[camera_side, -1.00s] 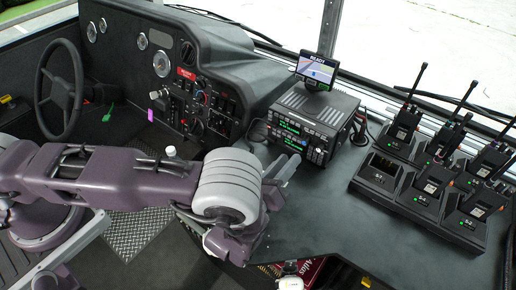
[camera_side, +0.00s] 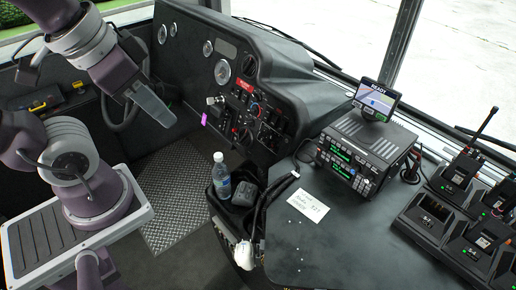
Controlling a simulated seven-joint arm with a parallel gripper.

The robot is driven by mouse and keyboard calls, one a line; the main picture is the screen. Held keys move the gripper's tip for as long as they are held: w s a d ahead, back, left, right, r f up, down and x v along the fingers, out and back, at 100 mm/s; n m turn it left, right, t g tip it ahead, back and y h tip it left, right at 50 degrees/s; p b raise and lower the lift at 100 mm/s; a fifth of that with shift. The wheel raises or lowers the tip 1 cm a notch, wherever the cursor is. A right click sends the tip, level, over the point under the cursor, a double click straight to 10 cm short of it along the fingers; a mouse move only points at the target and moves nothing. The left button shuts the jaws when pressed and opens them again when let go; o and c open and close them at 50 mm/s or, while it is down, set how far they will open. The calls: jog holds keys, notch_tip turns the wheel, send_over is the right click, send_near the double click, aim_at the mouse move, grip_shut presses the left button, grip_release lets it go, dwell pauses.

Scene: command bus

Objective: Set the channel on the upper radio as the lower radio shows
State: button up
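Two dark radios sit stacked on the black counter at centre right. The upper radio (camera_side: 343,148) and the lower radio (camera_side: 340,166) each show a lit green display, with buttons and knobs to the right. The displayed characters are too small to read. My gripper (camera_side: 166,117) hangs at the upper left, in front of the driver's area, well away from the radios. Its pale grey fingers point down and right, and I see nothing in them. They overlap from this side, so their gap is hidden.
A READY screen (camera_side: 377,99) stands above the radios. A handwritten paper (camera_side: 308,205), a bottle (camera_side: 221,178) and a black cable (camera_side: 262,205) lie between my arm and the radios. Handheld radios stand in chargers (camera_side: 432,216) at right. The counter front (camera_side: 370,250) is clear.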

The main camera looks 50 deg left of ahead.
jog(key=shift+d+r+t, duration=0.3)
jog(key=shift+d+r, duration=0.1)
dwell(2.4)
